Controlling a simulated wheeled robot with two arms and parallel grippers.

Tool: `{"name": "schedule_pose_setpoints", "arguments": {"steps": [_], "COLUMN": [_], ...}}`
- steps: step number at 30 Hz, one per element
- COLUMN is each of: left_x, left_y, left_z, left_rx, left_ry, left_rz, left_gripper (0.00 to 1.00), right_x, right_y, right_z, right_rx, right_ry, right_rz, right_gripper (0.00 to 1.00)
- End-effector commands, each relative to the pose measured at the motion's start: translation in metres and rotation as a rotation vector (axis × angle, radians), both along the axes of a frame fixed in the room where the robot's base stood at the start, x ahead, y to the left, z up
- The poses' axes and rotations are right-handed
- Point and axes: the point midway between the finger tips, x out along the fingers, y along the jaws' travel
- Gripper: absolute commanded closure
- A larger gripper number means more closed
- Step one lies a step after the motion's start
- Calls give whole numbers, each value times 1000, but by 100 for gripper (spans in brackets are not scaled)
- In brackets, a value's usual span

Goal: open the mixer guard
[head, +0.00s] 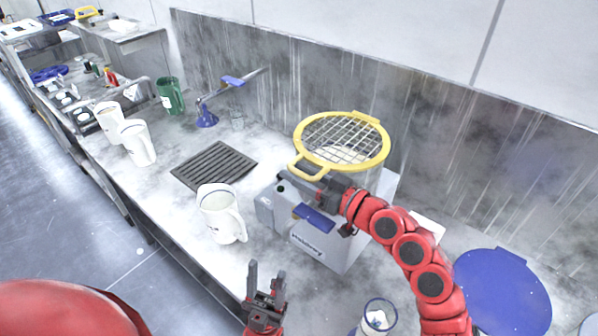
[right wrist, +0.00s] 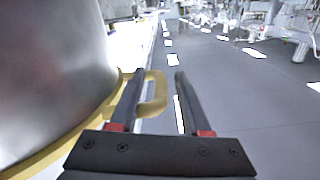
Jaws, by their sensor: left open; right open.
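The mixer guard (head: 386,150) is a yellow ring with a wire grid, lying flat over the bowl of the grey mixer (head: 345,250). Its yellow loop handle (head: 297,168) sticks out toward the front left. My right gripper (head: 288,181) is open beside and just below the handle, over the mixer body. In the right wrist view the handle (right wrist: 154,100) shows between the open fingers, nearer the left one; I cannot tell whether they touch. The metal bowl (right wrist: 50,70) fills the left there. My left gripper (head: 266,272) is open and empty in front of the mixer.
A white jug (head: 222,220) stands left of the mixer, near a dark drain grate (head: 214,165). A blue round lid (head: 505,295) lies at right. A steel wall (head: 440,130) runs close behind the mixer.

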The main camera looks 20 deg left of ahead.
Motion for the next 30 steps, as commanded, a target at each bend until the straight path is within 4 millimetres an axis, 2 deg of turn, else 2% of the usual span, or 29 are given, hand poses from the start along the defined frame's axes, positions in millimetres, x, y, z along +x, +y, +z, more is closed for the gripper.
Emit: {"name": "schedule_pose_setpoints", "arguments": {"steps": [1, 6, 9, 30], "left_x": [0, 0, 0, 0], "left_y": [0, 0, 0, 0], "left_z": [0, 0, 0, 0], "left_rx": [0, 0, 0, 0], "left_ry": [0, 0, 0, 0], "left_rz": [0, 0, 0, 0], "left_gripper": [50, 50, 50, 50], "right_x": [0, 0, 0, 0], "right_y": [0, 0, 0, 0], "right_z": [0, 0, 0, 0], "right_rx": [0, 0, 0, 0], "right_ry": [0, 0, 0, 0], "right_rz": [0, 0, 0, 0], "right_gripper": [55, 85, 100, 100]}}
